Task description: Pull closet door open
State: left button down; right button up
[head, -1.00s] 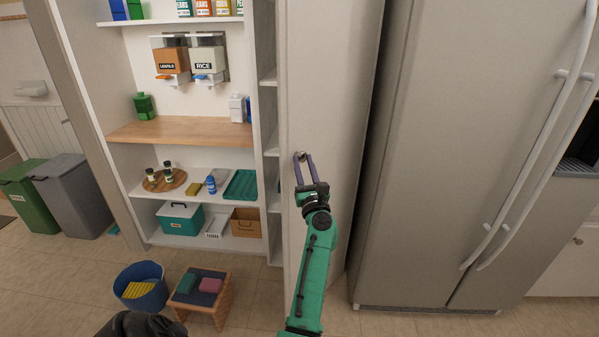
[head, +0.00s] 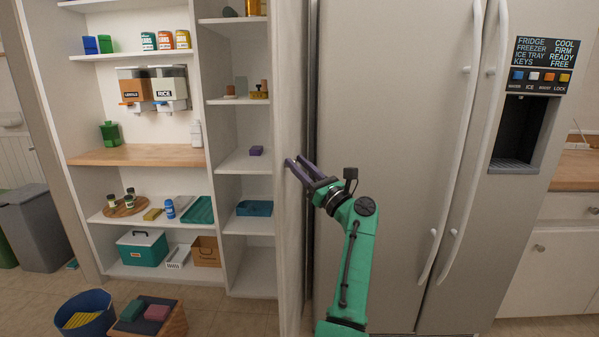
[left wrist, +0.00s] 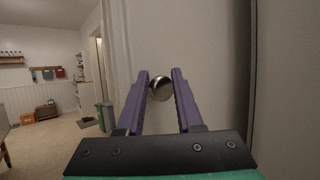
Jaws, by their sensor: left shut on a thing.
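The closet door (head: 290,240) is a tall white panel, swung open and seen nearly edge-on in the head view. It stands between the shelves and the fridge. My left gripper (head: 293,165) reaches it from the right, with its purple fingers at the door face. In the left wrist view the round metal knob (left wrist: 159,88) sits between the fingertips of my left gripper (left wrist: 160,80), in front of the pale door (left wrist: 205,50). The left gripper is shut on the knob. In the head view the knob is hidden. My right gripper does not show.
The grey fridge (head: 390,120) stands close at the right of the door and my left arm. Open closet shelves (head: 245,160) hold jars and boxes at left. A blue bucket (head: 85,312) and a small stool (head: 172,322) stand on the floor at lower left.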

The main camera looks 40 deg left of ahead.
pick_arm(q)
jog(key=shift+w+a+f, duration=0.1)
jog(key=shift+a+f, duration=0.05)
jog(key=shift+f, duration=0.15)
jog(key=c, duration=0.7)
grip_release()
jog(key=shift+f, duration=0.1)
jog(key=shift+c, duration=0.2)
jog(key=shift+o, duration=1.4)
jog(key=shift+w+a+f, duration=0.25)
jog(key=shift+w+f, duration=0.05)
jog(key=shift+w, duration=0.1)
jog(key=shift+a, duration=0.1)
jog(key=shift+f, duration=0.1)
